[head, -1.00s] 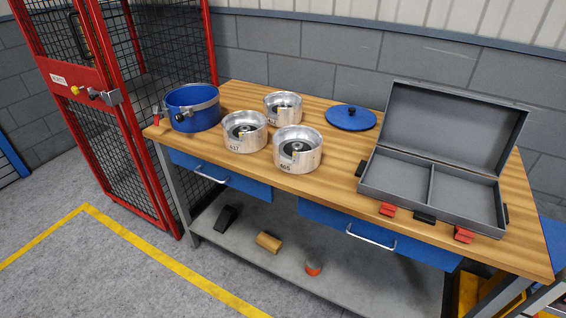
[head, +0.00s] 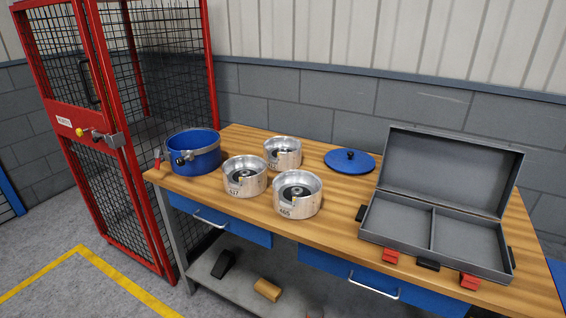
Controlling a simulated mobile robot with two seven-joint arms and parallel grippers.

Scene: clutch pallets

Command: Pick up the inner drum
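Three silvery metal drums stand upright on the wooden workbench (head: 340,212). One drum (head: 245,186) with a number like 417 is at the left, one drum (head: 298,207) marked 465 is at the front, and one drum (head: 283,160) is at the back with its mark hard to read. Each has a notch in its wall and a hub inside. I cannot tell which of them is the inner drum. Neither of my grippers is in view.
A blue pot with a clamp band (head: 194,158) stands at the bench's left end. A blue lid with a black knob (head: 350,161) lies behind the drums. An open grey case (head: 437,230) is at the right. A red mesh cage (head: 125,140) stands left of the bench.

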